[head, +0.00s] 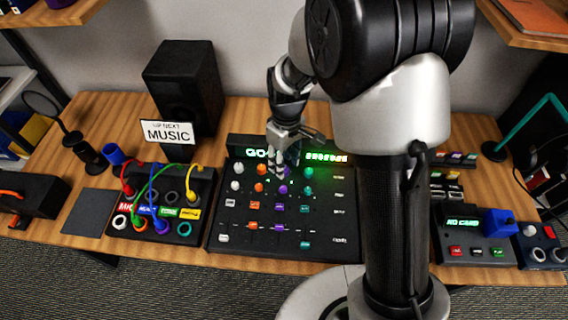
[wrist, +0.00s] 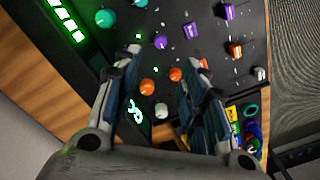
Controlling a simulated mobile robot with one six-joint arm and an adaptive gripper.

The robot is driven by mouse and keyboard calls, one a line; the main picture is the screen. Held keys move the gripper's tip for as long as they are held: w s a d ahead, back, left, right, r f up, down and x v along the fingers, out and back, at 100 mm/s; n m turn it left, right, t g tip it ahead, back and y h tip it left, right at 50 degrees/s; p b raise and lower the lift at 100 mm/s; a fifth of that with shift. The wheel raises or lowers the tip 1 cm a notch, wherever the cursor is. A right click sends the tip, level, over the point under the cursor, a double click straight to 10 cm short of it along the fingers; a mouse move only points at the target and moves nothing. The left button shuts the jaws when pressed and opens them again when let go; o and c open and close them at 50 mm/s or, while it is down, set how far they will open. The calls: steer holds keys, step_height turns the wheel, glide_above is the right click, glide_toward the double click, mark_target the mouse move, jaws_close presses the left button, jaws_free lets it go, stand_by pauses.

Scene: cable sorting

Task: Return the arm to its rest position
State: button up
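My gripper (head: 284,165) hangs over the upper middle of the black mixer panel (head: 222,232) in the head view, fingers pointing down. In the wrist view my gripper (wrist: 160,60) has its two fingers spread apart with nothing between them. Orange knobs (wrist: 147,87), a purple knob (wrist: 175,74) and a white knob show beyond the fingers. I cannot tell whether a fingertip touches the panel. My arm reaches forward across the middle of the head view and hides part of the table and the panel's right side.
A patch box (head: 203,190) with red, green, blue and yellow cables stands left of the panel. A black speaker (head: 184,90) with a "MUSIC" sign (head: 167,133) is behind. A "NO CARD" box (head: 462,223) with a blue block sits right. A grey mat (head: 86,212) lies bare at left.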

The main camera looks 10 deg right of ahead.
stand_by(0.4)
steer(key=s+d+r+m+t, duration=0.15)
steer(key=s+r, duration=0.25)
steer(key=r, duration=0.4)
steer(key=s+d+r+m+t, duration=0.1)
steer(key=s+d+r+m, duration=0.15)
steer(key=r, duration=0.45)
steer(key=s+d+r+m+t, duration=0.1)
steer(key=s+d+r+m, duration=0.1)
steer(key=s, duration=0.5)
steer(key=s+d+r+m+t, duration=0.1)
steer(key=s+d+r+m, duration=0.1)
steer(key=s, duration=0.6)
step_height(320, 180, up, 3)
steer(key=shift+s+d+f, duration=0.15)
steer(key=shift+d+f, duration=0.05)
steer(key=shift+d, duration=0.25)
steer(key=shift+t, duration=0.25)
